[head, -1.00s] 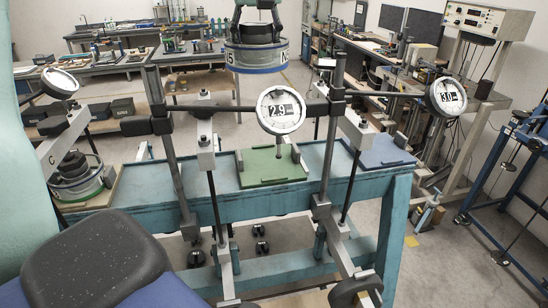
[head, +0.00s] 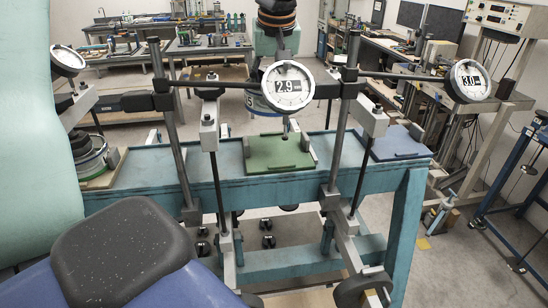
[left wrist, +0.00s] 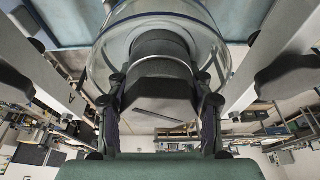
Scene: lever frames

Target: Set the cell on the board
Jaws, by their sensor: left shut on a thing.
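The cell (head: 254,103) is a round drum with a pale and blue banded rim. In the head view it hangs above and behind the green board (head: 278,153), mostly hidden by the 2.9 dial gauge (head: 287,86). In the left wrist view the cell's clear round rim (left wrist: 99,50) surrounds a dark cap. My left gripper (left wrist: 160,95) has its fingers on both sides of that cap and is shut on it. In the head view its fingers are hidden behind the gauge. The green board lies empty on the teal bench (head: 210,174). My right gripper is not in view.
Upright posts and a crossbar with gauges stand in front of the green board. A blue board (head: 397,145) lies to its right. At the left, another drum (head: 92,153) stands on a wooden board (head: 103,178). A second gauge (head: 469,81) reads 3.0.

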